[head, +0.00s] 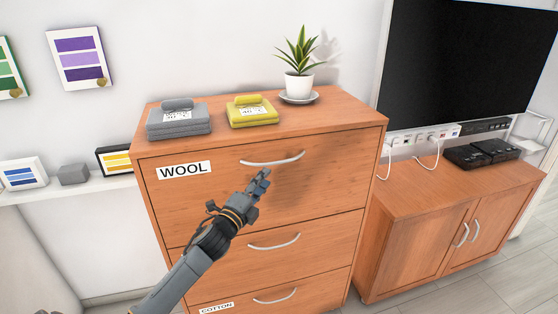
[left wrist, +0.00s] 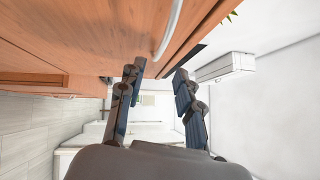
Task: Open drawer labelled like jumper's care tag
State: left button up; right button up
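A wooden chest (head: 318,121) has a top drawer (head: 320,185) labelled WOOL (head: 184,170), with a curved metal handle (head: 272,160). The middle drawer (head: 325,240) has a handle (head: 273,243); I see no label on its visible part. The bottom drawer is labelled COTTON (head: 216,308). A folded grey jumper (head: 180,125) and a folded yellow one (head: 251,117) lie on top, with white tags too small to read surely. My left gripper (head: 262,180) is open and empty, just below the top handle. In the left wrist view its fingers (left wrist: 158,72) are apart, below a handle (left wrist: 169,30). My right gripper is out of view.
A potted plant (head: 299,75) stands on the chest. To the right is a lower cabinet (head: 430,205) with black devices (head: 480,152) and cables, under a dark screen (head: 460,65). A white shelf (head: 70,190) with frames is at left.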

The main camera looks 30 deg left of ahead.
aim_at(279, 162)
pick_arm(q)
jog(key=w, duration=0.3)
jog(key=w+r+p, duration=0.1)
jog(key=w, duration=0.2)
jog(key=w+p, duration=0.1)
jog(key=w, duration=0.2)
jog(key=shift+w+a+r, duration=0.15)
jog(key=shift+w+a, duration=0.05)
jog(key=shift+a, duration=0.05)
jog(key=shift+c, duration=0.2)
grip_shut()
